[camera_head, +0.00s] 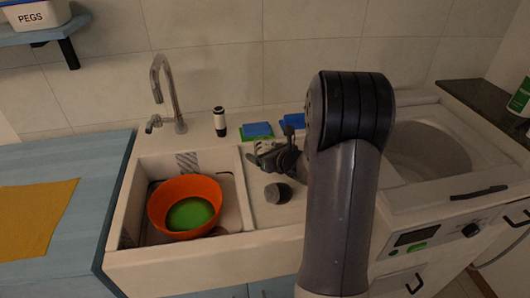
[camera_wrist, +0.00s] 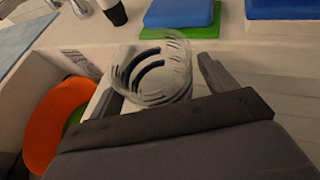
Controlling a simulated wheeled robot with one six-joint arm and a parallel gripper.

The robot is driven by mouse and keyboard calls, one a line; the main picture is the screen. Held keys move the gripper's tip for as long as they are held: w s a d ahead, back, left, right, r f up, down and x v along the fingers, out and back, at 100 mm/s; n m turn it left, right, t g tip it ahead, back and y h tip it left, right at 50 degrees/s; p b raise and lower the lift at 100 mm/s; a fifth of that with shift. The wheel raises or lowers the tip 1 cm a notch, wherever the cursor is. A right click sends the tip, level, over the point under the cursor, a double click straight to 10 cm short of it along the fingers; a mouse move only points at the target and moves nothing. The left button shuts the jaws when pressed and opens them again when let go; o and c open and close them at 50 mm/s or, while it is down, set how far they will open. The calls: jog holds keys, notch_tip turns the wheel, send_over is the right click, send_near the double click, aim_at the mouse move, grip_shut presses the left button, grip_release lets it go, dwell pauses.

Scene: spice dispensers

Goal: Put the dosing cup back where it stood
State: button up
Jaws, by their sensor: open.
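A pale, see-through cup with dark curved bands, which looks like the dosing cup (camera_wrist: 152,72), is between the two fingers of my gripper (camera_wrist: 161,84) in the wrist view. The fingers are apart, one on each side of it, with a visible gap on the right. The cup seems to stand upright on the light counter, but its base is partly hidden by my gripper. In the head view my gripper (camera_head: 268,160) is over the counter strip right of the sink, and the cup is hard to make out there.
Left is a sink (camera_head: 240,215) with an orange bowl (camera_head: 172,222) holding something green. A tap (camera_head: 165,95), a black-and-white bottle (camera_head: 220,122), and blue sponges (camera_head: 257,129) (camera_head: 292,121) stand behind. A dark round piece (camera_head: 278,193) lies in front. A washing machine (camera_head: 455,225) is right.

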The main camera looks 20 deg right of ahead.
jog(key=shift+r, duration=0.1)
jog(key=shift+r+p, duration=0.15)
jog(key=shift+p, duration=0.15)
jog(key=v, duration=1.2)
